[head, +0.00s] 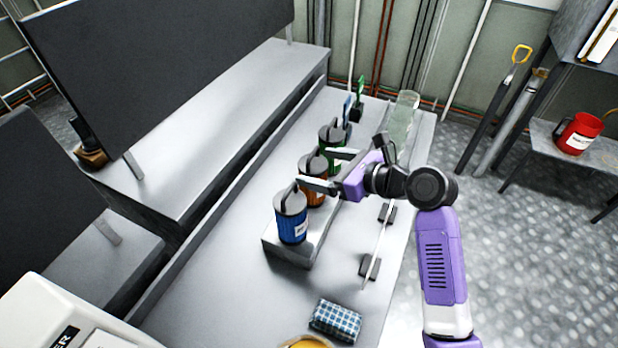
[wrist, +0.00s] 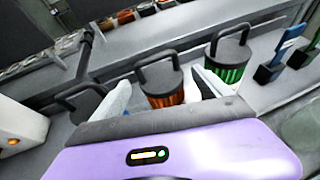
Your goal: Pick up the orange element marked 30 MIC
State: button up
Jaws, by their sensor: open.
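Three filter elements with dark tops and loop handles stand in a row on a low metal block (head: 283,254) on the bench. The blue one (head: 291,226) is nearest, the orange one (head: 318,196) is in the middle, and the green one (head: 329,158) is farthest. My gripper (head: 325,170) is open beside the row, its fingers reaching towards the orange element. In the wrist view the orange element (wrist: 163,92) shows between the two fingers, and the green element (wrist: 228,70) is right of them. Whether a finger touches the orange element, I cannot tell. The label text is too small to read.
A clear upright cylinder (head: 403,116) and small green and blue items (head: 358,92) stand at the far end of the bench. A checked cloth (head: 336,319) lies at the near end. A raised grey ledge (head: 215,130) runs along the left.

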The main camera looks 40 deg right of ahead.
aim_at(304, 162)
jog(key=x, duration=0.5)
jog(key=shift+w, duration=0.3)
jog(key=shift+p, duration=0.3)
jog(key=c, duration=1.6)
